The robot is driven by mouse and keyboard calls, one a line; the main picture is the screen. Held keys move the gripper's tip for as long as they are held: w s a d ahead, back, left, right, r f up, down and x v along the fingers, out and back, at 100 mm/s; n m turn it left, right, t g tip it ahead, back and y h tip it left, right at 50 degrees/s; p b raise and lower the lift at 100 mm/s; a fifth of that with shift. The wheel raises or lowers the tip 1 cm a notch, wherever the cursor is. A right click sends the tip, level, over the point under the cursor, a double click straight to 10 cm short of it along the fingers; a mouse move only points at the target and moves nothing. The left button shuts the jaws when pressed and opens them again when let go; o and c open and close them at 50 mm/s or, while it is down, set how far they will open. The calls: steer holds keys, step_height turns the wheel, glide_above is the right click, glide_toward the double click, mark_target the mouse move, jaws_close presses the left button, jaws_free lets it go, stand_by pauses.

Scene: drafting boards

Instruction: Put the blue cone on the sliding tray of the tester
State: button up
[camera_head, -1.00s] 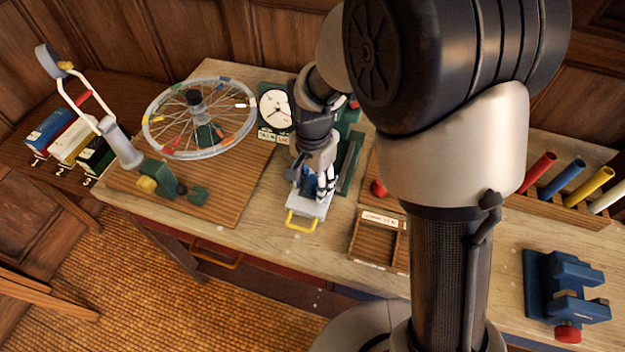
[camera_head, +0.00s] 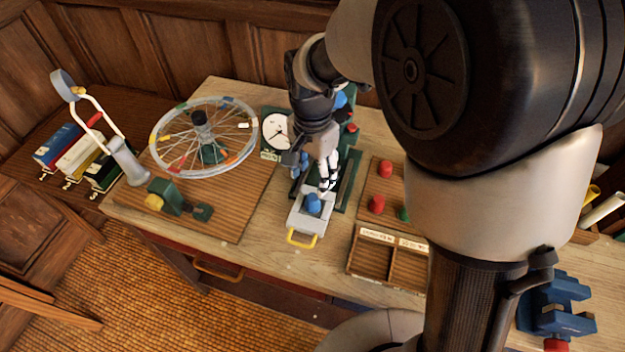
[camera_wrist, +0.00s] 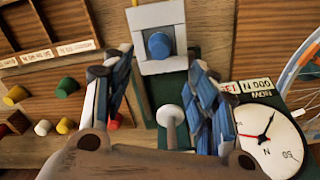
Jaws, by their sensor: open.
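The blue cone (camera_head: 313,203) sits on the light grey sliding tray (camera_head: 299,225) of the tester, which has a yellow handle at its front. The cone (camera_wrist: 159,46) also shows in the wrist view, on the tray (camera_wrist: 155,14), with clear space between it and the fingers. My gripper (camera_head: 316,172) is open and empty, behind the cone on the tester's side. In the wrist view my gripper (camera_wrist: 160,66) has its two blue-grey fingers spread wide. The tester's green base (camera_head: 350,178) and white dial (camera_head: 277,131) stand behind, partly hidden by my arm.
A wooden tray with compartments (camera_head: 350,262) lies to the right, with red cones (camera_head: 377,204) and a green one (camera_head: 403,214) behind it. A spoked wheel (camera_head: 160,135) stands on a board at left. A blue vise (camera_head: 548,305) is at right. The table's front edge lies just before the tray handle.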

steer(key=shift+r, duration=0.85)
steer(key=s+d+r+n+t, duration=0.2)
steer(key=s+d+r+n, duration=0.1)
steer(key=s+d+r, duration=0.5)
steer(key=s+d+r+n+t, duration=0.1)
steer(key=s+d+r+n, duration=0.1)
steer(key=s, duration=0.4)
steer(key=s+d+r+n+t, duration=0.1)
steer(key=s+d+n, duration=0.1)
steer(key=s, duration=0.3)
steer(key=shift+s+d+r+n+t, duration=0.3)
steer(key=shift+s+r+n, duration=0.1)
steer(key=shift+n, duration=0.3)
steer(key=shift+w, duration=0.1)
steer(key=shift+c, duration=0.3)
